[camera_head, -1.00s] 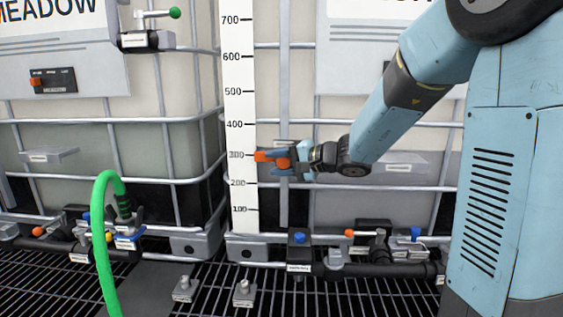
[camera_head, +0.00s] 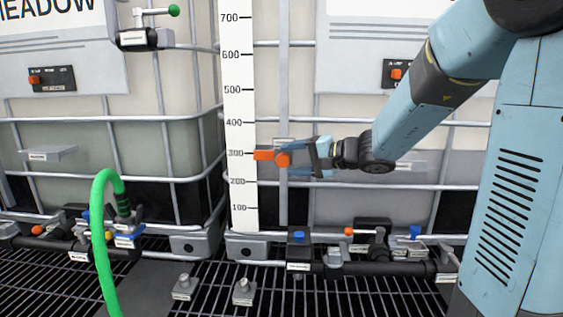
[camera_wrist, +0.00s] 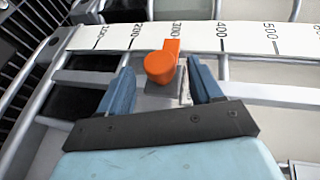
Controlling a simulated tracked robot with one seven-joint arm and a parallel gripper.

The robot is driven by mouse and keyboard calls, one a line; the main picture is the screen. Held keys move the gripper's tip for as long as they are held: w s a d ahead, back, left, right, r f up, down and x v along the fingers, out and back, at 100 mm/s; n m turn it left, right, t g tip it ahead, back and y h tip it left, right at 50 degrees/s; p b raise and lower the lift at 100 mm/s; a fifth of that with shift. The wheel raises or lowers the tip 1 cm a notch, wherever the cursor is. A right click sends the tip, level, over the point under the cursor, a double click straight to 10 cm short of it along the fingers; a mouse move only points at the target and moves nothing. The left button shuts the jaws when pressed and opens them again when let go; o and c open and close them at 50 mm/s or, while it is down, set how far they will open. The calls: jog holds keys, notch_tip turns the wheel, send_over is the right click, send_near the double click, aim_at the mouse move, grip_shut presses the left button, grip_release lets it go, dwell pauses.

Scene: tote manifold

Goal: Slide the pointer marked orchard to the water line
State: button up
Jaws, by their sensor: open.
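The orange pointer (camera_head: 264,155) has a round knob and rides on a vertical grey rail (camera_head: 284,195) beside the white scale (camera_head: 240,100). Its tip is at about the 300 mark, and it also shows in the wrist view (camera_wrist: 160,66). The right tote (camera_head: 345,125) behind it has a darker lower part, whose upper edge, the water line, is near the pointer's height. My gripper (camera_head: 312,158) is open and empty just right of the knob.
Grey cage bars (camera_head: 450,122) cross the tote fronts. Valves and a black pipe (camera_head: 395,270) run along the bottom right. A green hose (camera_head: 102,230) rises at the left by the meadow tote (camera_head: 62,105).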

jog(key=v, duration=0.8)
jog(key=shift+s+d, duration=0.2)
jog(key=shift+s, duration=0.05)
jog(key=s+a+f+n+g+h, duration=0.1)
jog(key=s+f+n+g+h, duration=0.25)
jog(key=s, duration=0.95)
jog(key=s+d+n+t+h, duration=0.1)
jog(key=s+d+n+h, duration=0.1)
jog(key=s+d+h, duration=0.5)
jog(key=shift+s+d+h, duration=0.35)
jog(key=shift+s+h, duration=0.6)
jog(key=shift+h, duration=0.2)
jog(key=shift+c, duration=0.5)
